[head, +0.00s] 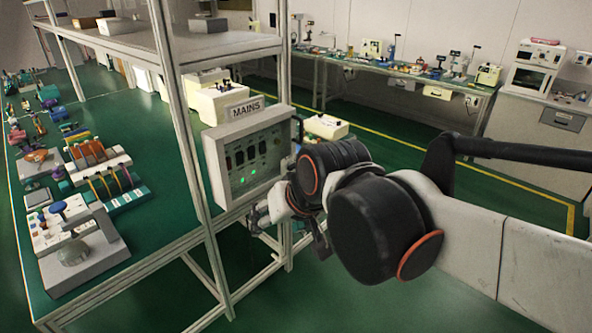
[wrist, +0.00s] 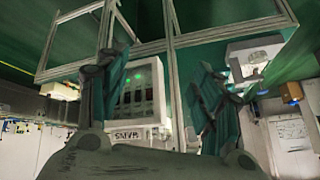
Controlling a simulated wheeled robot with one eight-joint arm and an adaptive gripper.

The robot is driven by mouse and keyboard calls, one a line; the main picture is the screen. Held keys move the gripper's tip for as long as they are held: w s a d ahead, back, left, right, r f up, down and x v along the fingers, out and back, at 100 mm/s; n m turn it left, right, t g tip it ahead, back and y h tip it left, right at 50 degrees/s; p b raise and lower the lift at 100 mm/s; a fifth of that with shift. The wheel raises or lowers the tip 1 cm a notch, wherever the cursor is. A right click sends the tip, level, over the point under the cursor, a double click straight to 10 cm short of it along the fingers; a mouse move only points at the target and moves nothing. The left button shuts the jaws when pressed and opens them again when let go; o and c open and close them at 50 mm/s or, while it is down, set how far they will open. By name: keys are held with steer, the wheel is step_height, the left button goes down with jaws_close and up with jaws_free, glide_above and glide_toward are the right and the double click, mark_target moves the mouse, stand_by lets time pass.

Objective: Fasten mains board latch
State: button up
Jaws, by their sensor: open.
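The mains board (head: 248,152) is a pale box with a dark-windowed panel and green lights, under a MAINS sign (head: 244,107), fixed to the metal frame. My gripper (head: 264,215) is at the board's lower right in the head view, partly hidden behind my arm. In the wrist view, which is upside down, my gripper (wrist: 158,72) has its fingers spread wide with nothing between the pads. The board (wrist: 140,92) shows beyond them, partly covered by the left finger. I cannot make out the latch in either view.
The frame's upright (head: 186,125) stands left of the board. A green bench (head: 160,222) with several small devices runs along the left. Another bench (head: 400,72) lines the back wall.

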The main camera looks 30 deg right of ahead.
steer(key=w+d+f+m+t+y+b, duration=0.1)
steer(key=w+d+f+m+y, duration=0.3)
steer(key=w, duration=0.6)
steer(key=w+d+f+m+t+h+b, duration=0.1)
steer(key=w+d+m, duration=0.1)
steer(key=w+m, duration=0.55)
steer(key=w+d+f+m+t+y+b, duration=0.1)
steer(key=w+d+f+m+y+b, duration=0.2)
steer(key=w, duration=0.9)
steer(key=m+t+b, duration=0.6)
steer(key=m+t, duration=0.1)
steer(key=m, duration=0.8)
glide_toward(294, 167)
steer(key=shift+h, duration=0.3)
steer(key=x, duration=0.9)
steer(key=shift+w+a, duration=0.1)
steer(key=shift+a, duration=0.05)
